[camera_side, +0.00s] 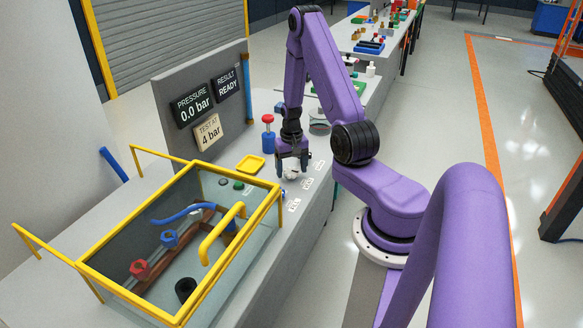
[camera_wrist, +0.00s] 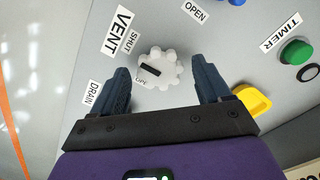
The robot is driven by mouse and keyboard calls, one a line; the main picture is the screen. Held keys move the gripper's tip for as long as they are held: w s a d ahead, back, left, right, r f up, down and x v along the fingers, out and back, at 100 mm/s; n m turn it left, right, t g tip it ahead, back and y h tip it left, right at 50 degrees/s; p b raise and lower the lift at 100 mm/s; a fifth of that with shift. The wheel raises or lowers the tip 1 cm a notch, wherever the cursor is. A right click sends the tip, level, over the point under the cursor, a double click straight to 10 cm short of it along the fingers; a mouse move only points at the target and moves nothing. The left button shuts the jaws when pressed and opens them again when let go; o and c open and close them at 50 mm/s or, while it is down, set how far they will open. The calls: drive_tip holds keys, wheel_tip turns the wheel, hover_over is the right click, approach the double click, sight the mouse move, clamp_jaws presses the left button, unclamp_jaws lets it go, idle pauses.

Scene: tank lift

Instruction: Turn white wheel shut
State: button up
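The white wheel (camera_wrist: 172,64) is a scalloped knob on the grey panel, with a black pointer bar on its face. My gripper (camera_wrist: 164,78) is open, with one dark finger to each side of the wheel and visible gaps between. In the side view my gripper (camera_side: 292,162) points down over the wheel (camera_side: 289,173), which it partly hides.
VENT (camera_wrist: 118,32), DRAIN (camera_wrist: 92,93) and TIMER labels mark the panel. A green button (camera_wrist: 296,52) and a yellow tray (camera_wrist: 253,99) are nearby. The yellow-framed tank (camera_side: 130,223) stands front left, and a red-topped blue post (camera_side: 268,134) is behind. Displays read 0.0 bar and READY.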

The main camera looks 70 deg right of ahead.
sight(291, 170)
drive_tip(key=shift+r, duration=0.15)
wheel_tip(291, 170, up, 17)
idle(0.7)
drive_tip(key=shift+r, duration=0.1)
drive_tip(key=a+r+n, duration=0.3)
drive_tip(key=a+n, duration=0.7)
drive_tip(key=a, duration=1.1)
drive_tip(key=s+a+r+n, duration=0.1)
drive_tip(key=s+a+n, duration=0.4)
drive_tip(key=s, duration=0.4)
drive_tip(key=s+a+n, duration=0.6)
drive_tip(key=s, duration=0.3)
drive_tip(key=shift+s+a+r+n, duration=0.15)
drive_tip(key=shift+a+r+n, duration=0.05)
drive_tip(key=shift+r+n, duration=0.2)
